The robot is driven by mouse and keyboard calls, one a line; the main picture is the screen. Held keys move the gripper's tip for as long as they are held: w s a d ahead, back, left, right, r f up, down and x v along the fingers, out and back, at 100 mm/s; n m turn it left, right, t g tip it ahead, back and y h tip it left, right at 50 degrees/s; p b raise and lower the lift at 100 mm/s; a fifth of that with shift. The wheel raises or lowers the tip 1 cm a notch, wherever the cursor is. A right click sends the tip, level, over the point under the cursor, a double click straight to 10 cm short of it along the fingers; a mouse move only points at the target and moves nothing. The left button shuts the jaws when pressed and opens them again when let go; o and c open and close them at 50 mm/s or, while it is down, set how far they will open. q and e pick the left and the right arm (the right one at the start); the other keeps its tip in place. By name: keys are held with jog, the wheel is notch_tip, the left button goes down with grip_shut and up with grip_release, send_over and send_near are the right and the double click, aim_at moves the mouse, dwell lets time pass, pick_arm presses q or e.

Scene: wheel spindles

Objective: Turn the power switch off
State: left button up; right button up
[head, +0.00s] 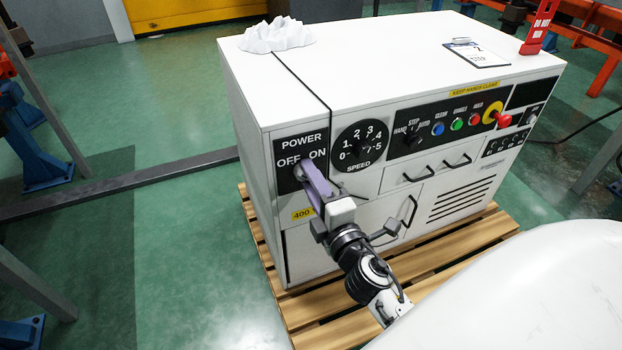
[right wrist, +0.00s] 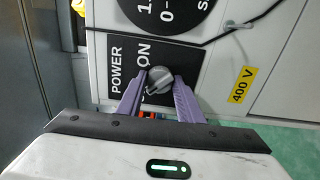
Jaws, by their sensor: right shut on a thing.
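The power switch is a round grey knob (right wrist: 158,78) on a black POWER panel (head: 287,147), with OFF at the left and ON at the right in the head view. My right gripper (head: 303,172) has its purple fingers at the knob. In the right wrist view the gripper (right wrist: 160,80) is shut on the knob, one finger on each side. There the panel appears turned sideways, and the OFF label is hidden. The knob's pointer is hard to make out, so I cannot tell its setting. My left gripper is not in view.
The white machine (head: 390,60) stands on a wooden pallet (head: 440,262). A speed dial (head: 360,146) is just right of the POWER panel. A dark cable (right wrist: 215,38) runs close beside the switch. Crumpled white material (head: 275,35) and a clipboard (head: 476,54) lie on top.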

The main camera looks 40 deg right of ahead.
dwell(0.3)
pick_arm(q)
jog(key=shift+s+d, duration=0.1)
pick_arm(e)
jog(key=o, duration=1)
